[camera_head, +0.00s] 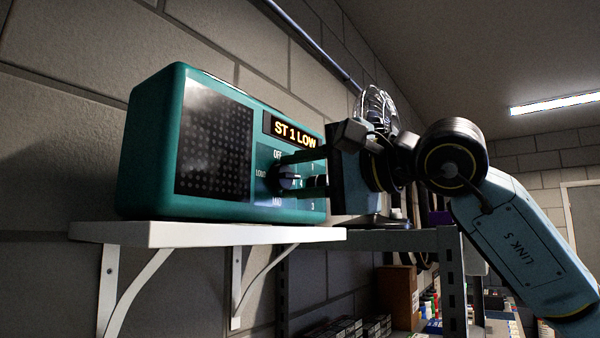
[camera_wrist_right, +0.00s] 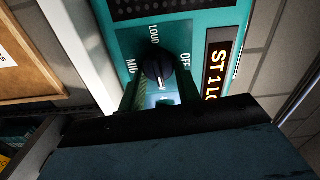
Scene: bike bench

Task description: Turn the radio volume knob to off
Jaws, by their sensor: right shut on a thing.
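A teal radio (camera_head: 150,150) with a dark speaker grille stands on a white wall shelf. Its display (camera_head: 294,131) reads "ST 1 LOW". The dark volume knob (camera_head: 288,178) sits below it, with OFF and LOUD labels visible. In the right wrist view the knob (camera_wrist_right: 158,67) shows a white mark toward the gripper side, away from LOUD; OFF and MID lie to either side. My right gripper (camera_head: 290,172) reaches in from the right, its two fingers shut on the knob. The fingers also show in the wrist view (camera_wrist_right: 160,90), hiding part of the dial face. My left gripper is not in view.
The white shelf (camera_head: 200,236) has brackets below it and a block wall behind. A small wire-caged fan (camera_head: 377,108) stands behind my right gripper. A grey metal rack (camera_head: 400,240) with boxes and bottles is lower right.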

